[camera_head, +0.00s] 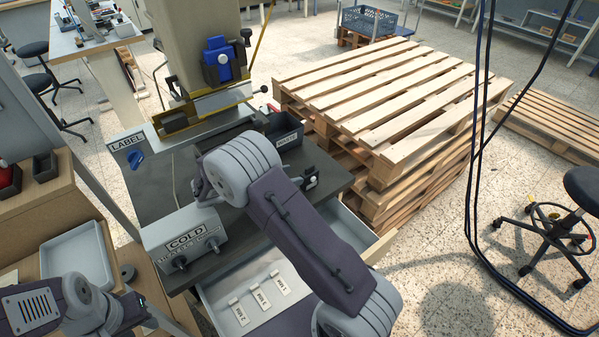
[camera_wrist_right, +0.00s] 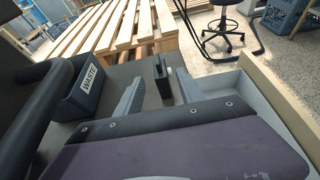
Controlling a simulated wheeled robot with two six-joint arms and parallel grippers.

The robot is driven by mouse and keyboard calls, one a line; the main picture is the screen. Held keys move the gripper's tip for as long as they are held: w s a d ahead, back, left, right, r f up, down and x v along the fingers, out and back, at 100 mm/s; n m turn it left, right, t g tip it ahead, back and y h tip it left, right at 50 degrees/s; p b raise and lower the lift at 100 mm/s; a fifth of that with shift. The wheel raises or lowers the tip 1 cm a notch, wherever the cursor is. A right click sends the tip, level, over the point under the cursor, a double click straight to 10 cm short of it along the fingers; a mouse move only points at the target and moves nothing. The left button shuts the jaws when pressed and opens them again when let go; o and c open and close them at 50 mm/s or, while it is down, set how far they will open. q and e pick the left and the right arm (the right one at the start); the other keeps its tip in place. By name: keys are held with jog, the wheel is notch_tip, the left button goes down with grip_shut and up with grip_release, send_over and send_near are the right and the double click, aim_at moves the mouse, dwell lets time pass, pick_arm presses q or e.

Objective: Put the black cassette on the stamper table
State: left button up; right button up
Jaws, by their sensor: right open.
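The small black cassette (camera_head: 310,179) appears to stand on the dark worktop near its right edge, beside my right arm. In the right wrist view the cassette (camera_wrist_right: 162,76) shows upright between the two grey fingers of my right gripper (camera_wrist_right: 157,87), which are apart. Whether they touch it cannot be told. In the head view my right arm hides most of that gripper. The stamper (camera_head: 200,50) stands at the back of the worktop, with a grey plate (camera_head: 222,101) on its front. My left arm is at the lower left; its gripper (camera_head: 150,309) is barely visible.
A black WASTE bin (camera_head: 285,143) stands behind the cassette. An open drawer (camera_head: 258,300) with labelled cards lies below. Stacked pallets (camera_head: 390,95) stand close to the right. Dark cables hang farther right.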

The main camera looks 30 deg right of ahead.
jog(key=s+a+f+m+y, duration=0.1)
jog(key=s+a+m+y, duration=0.4)
jog(key=s+m, duration=0.4)
jog(key=s+a+f+m+y, duration=0.2)
jog(key=s+a+m+y, duration=0.4)
jog(key=s+m+y, duration=0.2)
jog(key=shift+s+a+f+m+y, duration=0.15)
jog(key=shift+s+f+m+y, duration=0.2)
jog(key=shift+m, duration=0.85)
